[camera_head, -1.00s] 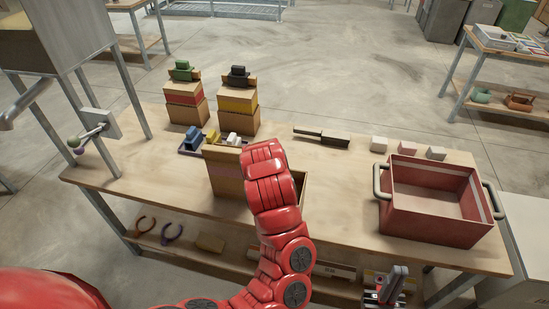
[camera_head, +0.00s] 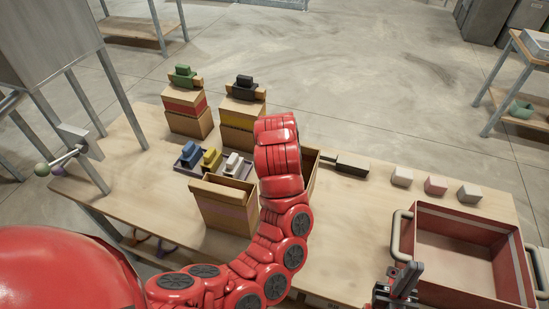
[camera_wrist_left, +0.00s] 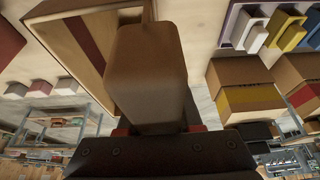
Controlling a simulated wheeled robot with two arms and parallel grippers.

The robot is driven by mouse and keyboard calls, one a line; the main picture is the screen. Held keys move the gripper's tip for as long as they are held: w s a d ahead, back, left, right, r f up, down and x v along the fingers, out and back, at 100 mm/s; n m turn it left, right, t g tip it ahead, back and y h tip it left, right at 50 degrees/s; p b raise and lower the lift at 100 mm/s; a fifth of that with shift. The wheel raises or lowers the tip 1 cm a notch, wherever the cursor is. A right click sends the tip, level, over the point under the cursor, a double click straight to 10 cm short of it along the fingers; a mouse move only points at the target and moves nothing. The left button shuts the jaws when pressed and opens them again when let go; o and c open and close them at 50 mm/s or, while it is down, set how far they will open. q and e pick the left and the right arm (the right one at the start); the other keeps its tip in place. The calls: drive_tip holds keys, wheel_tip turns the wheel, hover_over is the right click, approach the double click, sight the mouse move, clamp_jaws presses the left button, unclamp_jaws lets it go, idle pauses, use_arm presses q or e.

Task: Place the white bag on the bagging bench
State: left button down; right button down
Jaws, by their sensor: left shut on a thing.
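My left arm reaches over the workbench (camera_head: 345,215) and hides its own gripper in the head view. In the left wrist view my left gripper (camera_wrist_left: 150,128) is shut on a brownish, rounded block-like thing (camera_wrist_left: 148,70). Its colour is shaded, so I cannot tell whether it is the white bag. It is beside a cardboard box with a dark red band (camera_wrist_left: 85,35). A small white item (camera_head: 234,163) sits in a tray with a yellow and a blue one. My right gripper (camera_head: 395,288) is low at the bench's front edge; its jaw opening is unclear.
An open cardboard box (camera_head: 222,208) stands by my left arm. Two box stacks (camera_head: 187,112) bear green and black items. The middle right of the bench is clear.

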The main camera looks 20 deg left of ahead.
use_arm(q)
drive_tip(key=w+a+f+p, duration=0.2)
drive_tip(key=w+a+f, duration=0.3)
drive_tip(key=w+a, duration=0.2)
drive_tip(key=shift+w+a, duration=0.35)
drive_tip(key=shift+w, duration=0.6)
drive_tip(key=c, duration=0.6)
unclamp_jaws()
drive_tip(key=shift+f, duration=0.1)
